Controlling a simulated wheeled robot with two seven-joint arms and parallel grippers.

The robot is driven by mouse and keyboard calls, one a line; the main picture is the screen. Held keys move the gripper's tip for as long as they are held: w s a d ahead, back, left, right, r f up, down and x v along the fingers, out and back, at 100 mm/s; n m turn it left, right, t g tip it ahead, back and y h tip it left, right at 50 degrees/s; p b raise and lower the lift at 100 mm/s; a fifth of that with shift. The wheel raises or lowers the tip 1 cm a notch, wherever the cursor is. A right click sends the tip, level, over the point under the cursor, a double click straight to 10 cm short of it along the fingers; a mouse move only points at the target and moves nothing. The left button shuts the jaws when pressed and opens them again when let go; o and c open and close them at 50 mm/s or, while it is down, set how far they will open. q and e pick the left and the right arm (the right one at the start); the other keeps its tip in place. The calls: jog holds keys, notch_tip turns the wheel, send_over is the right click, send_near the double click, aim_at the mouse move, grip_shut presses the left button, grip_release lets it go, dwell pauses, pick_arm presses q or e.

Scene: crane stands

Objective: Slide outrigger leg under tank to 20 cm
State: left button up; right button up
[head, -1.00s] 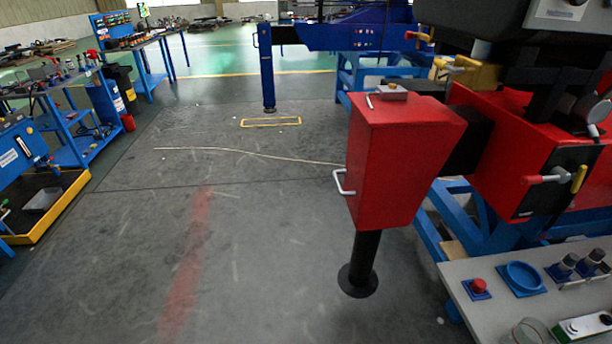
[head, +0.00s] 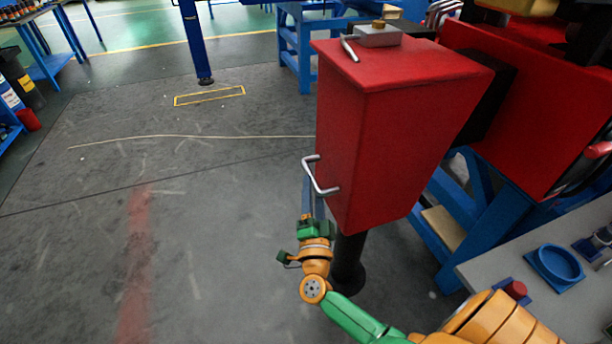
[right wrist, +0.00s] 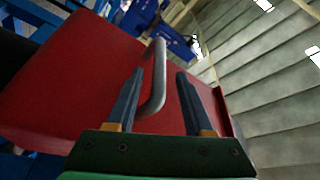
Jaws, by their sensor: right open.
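The outrigger leg is a red box (head: 395,130) with a black post (head: 348,265) below it, standing over the floor. A bent metal handle (head: 318,178) sticks out of its left side. A dark beam (head: 484,110) joins the box to a larger red body at the right. My right gripper (head: 312,190) is at the handle. In the right wrist view the handle (right wrist: 159,75) stands between the two open fingers (right wrist: 159,80), and no grip on it shows. I cannot make out which part is the tank. My left gripper is not in view.
A blue stand (head: 490,220) is under the red body. A grey bench (head: 530,290) with a blue ring tray (head: 556,265) is at the lower right. A yellow floor rectangle (head: 209,96) lies near a blue post (head: 194,45).

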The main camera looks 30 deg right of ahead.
aim_at(313, 178)
jog(key=x, duration=0.3)
jog(key=shift+w+d+f, duration=0.15)
jog(key=shift+w, duration=0.1)
jog(key=shift+s, duration=0.1)
jog(key=shift+c, duration=1.1)
grip_shut()
